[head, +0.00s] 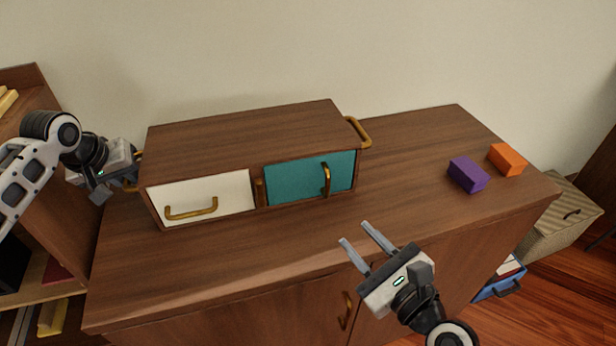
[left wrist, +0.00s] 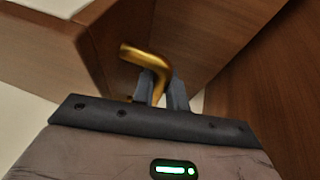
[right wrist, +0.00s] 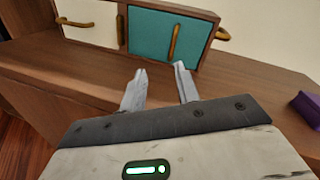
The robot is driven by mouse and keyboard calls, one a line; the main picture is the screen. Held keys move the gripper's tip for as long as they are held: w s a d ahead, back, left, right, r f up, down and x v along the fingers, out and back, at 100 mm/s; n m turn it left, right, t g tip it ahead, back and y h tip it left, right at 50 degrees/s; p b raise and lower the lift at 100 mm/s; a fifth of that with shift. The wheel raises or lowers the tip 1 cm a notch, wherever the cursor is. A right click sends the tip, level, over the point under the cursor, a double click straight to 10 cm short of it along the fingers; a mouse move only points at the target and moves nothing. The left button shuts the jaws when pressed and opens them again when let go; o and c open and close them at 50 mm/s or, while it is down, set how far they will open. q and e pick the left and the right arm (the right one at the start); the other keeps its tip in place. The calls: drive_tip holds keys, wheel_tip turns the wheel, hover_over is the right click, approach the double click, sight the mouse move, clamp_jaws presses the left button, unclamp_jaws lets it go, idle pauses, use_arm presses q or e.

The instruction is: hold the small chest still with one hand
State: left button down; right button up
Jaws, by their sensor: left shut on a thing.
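The small chest (head: 240,142) is a brown wooden box on top of a cabinet. Its front has a white drawer (head: 207,198) at left and a teal door (head: 296,182) at right, each with a brass handle; both look closed. A brass side handle (head: 359,132) sits on its right end. My left gripper (head: 132,178) is at the chest's left end. In the left wrist view its fingers are shut on the left side handle (left wrist: 148,58). My right gripper (head: 358,246) is open and empty in front of the chest, apart from the teal door; it also shows in the right wrist view (right wrist: 160,80).
A purple block (head: 467,175) and an orange block (head: 507,160) lie on the cabinet top (head: 420,150) at right. A wall stands behind. A shelf unit is at left; a woven box (head: 562,222) and a blue bin (head: 498,284) are low at right.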

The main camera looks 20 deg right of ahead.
sight(329, 182)
drive_tip(key=w+m, duration=0.1)
drive_tip(key=w, duration=0.3)
drive_tip(key=w+m, duration=0.2)
drive_tip(key=w, duration=0.2)
drive_tip(key=w+r+m, duration=0.1)
drive_tip(key=w+m, duration=0.1)
drive_tip(key=w, duration=0.2)
drive_tip(key=shift+w+a+t+h, duration=0.2)
drive_tip(key=shift+t+h, duration=0.1)
drive_tip(key=shift+h, duration=0.1)
clamp_jaws()
drive_tip(key=shift+s, duration=0.1)
